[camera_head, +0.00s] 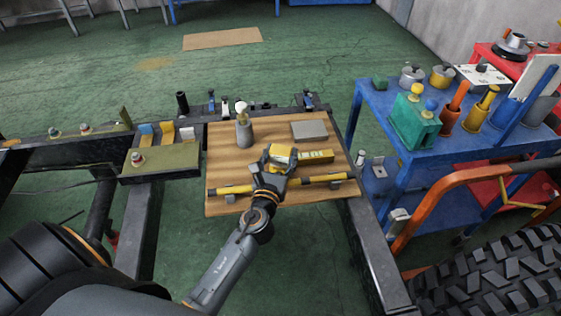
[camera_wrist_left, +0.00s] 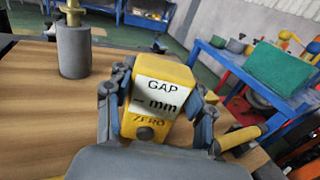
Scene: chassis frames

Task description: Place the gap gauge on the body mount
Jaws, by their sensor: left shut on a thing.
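The yellow gap gauge (camera_head: 284,153) has a white face reading GAP and mm, with ZERO below. It faces me in the left wrist view (camera_wrist_left: 160,92). My left gripper (camera_head: 276,165) is shut on it, one finger on each side, over the wooden board. I cannot tell whether the gauge touches the board. An olive plate with a bolt-like knob (camera_head: 138,159) on the left frame rail looks like a body mount; I cannot be sure. My right gripper is not in view.
Small blue and yellow blocks (camera_head: 167,133) sit behind the olive plate. A blue table (camera_head: 398,136) stands right.

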